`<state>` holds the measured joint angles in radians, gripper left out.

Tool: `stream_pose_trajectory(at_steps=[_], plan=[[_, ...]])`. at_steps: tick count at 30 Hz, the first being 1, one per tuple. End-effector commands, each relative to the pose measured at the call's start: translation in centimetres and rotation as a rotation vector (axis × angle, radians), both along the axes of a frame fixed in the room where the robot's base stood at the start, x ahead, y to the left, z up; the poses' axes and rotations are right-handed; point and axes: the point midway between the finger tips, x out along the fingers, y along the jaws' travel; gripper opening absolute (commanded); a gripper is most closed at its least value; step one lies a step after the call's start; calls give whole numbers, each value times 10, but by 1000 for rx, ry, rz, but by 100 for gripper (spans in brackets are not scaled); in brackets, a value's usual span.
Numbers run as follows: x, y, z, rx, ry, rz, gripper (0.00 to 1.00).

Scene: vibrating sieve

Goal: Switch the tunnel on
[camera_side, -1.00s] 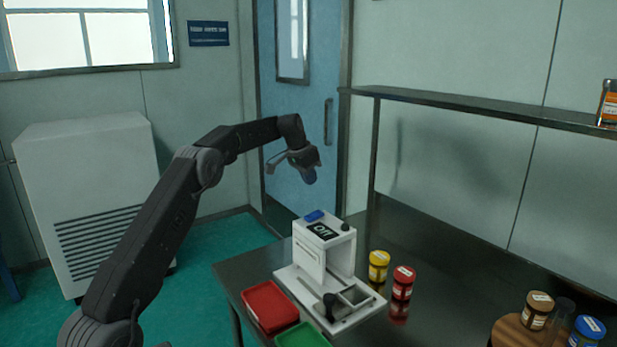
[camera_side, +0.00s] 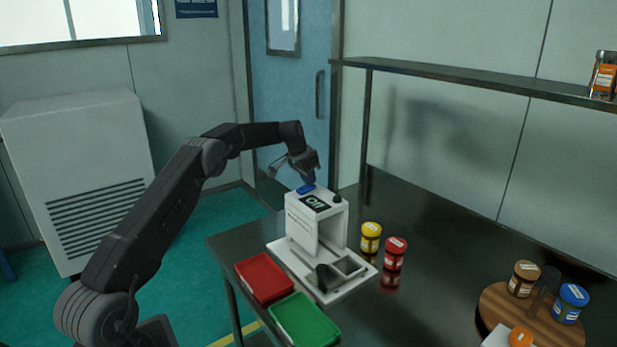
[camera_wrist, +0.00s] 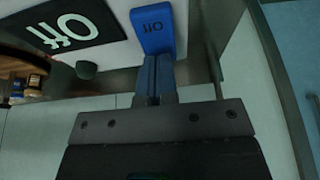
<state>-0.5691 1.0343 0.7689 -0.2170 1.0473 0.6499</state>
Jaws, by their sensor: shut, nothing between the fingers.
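The tunnel (camera_side: 301,232) is a white box-shaped machine standing on a white base on the dark table. A black display on its top (camera_side: 314,203) reads "Off"; it also shows in the wrist view (camera_wrist: 72,22). A blue switch (camera_side: 306,189), marked "Off", sits on the top beside the display; it fills the upper middle of the wrist view (camera_wrist: 153,27). My gripper (camera_side: 312,180) is shut and empty. Its blue fingertips (camera_wrist: 154,62) are right at the switch's near edge; I cannot tell whether they touch it.
A red tray (camera_side: 263,277) and a green tray (camera_side: 304,320) lie in front of the machine. A yellow jar (camera_side: 371,238) and a red jar (camera_side: 395,253) stand to its right. A wooden round board (camera_side: 497,310) holds more jars. A shelf (camera_side: 450,78) runs along the wall.

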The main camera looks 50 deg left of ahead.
Motion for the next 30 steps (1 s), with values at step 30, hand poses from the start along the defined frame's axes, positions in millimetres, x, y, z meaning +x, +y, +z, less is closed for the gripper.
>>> stream_pose_trajectory(at_steps=[30], plan=[[-4, -1, -16, -7, 17, -2, 0]])
